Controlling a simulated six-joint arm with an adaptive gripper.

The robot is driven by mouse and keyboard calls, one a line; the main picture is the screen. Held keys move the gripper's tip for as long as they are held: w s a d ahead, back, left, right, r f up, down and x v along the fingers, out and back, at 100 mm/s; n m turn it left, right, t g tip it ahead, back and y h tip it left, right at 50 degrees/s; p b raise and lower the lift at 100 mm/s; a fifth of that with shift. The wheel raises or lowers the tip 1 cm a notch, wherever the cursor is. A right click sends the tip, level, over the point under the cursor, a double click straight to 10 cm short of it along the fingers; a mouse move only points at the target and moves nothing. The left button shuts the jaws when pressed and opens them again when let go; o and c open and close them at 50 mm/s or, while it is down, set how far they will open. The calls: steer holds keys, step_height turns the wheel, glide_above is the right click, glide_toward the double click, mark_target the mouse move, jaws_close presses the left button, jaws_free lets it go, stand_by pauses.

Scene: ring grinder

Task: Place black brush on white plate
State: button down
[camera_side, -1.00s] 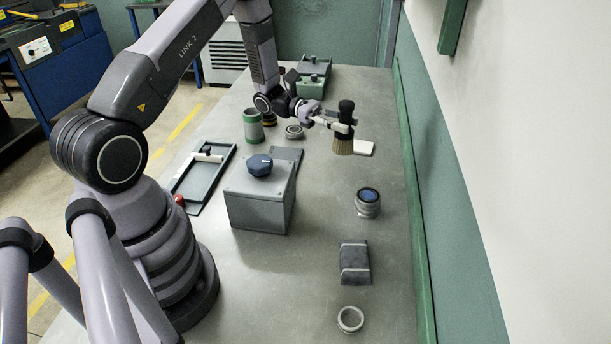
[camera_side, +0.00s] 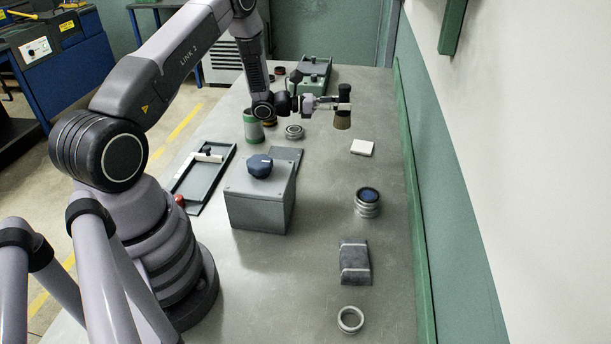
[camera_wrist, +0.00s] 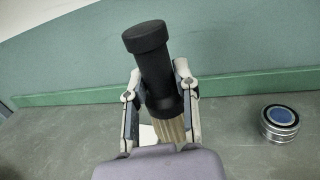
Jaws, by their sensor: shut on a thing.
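My gripper (camera_side: 338,103) is shut on the black brush (camera_side: 343,92). The brush has a black handle and tan bristles pointing down, and hangs upright above the table at the far part of the bench. In the wrist view the brush (camera_wrist: 152,60) sits between the two fingers of the gripper (camera_wrist: 160,98), its handle tilted slightly to the left. The white plate (camera_side: 362,148) is a small flat square lying on the table, below and a little right of the brush in the side view. In the wrist view it shows partly behind the brush (camera_wrist: 148,134).
A ring stack with a blue top (camera_side: 368,201), a dark grey block (camera_side: 354,262) and a ring (camera_side: 350,319) stand along the right side. A green wall bounds the table.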

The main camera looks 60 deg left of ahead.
steer(key=shift+w+a+f, duration=0.4)
steer(key=shift+w+f, duration=1.6)
steer(key=shift+w+a+f, duration=0.4)
steer(key=shift+w+f, duration=1.6)
steer(key=shift+f, duration=0.05)
steer(key=shift+w+a+f, duration=0.4)
steer(key=shift+w+f, duration=1.6)
steer(key=c, duration=0.8)
jaws_free()
steer(key=shift+f, duration=0.15)
steer(key=shift+c, duration=0.2)
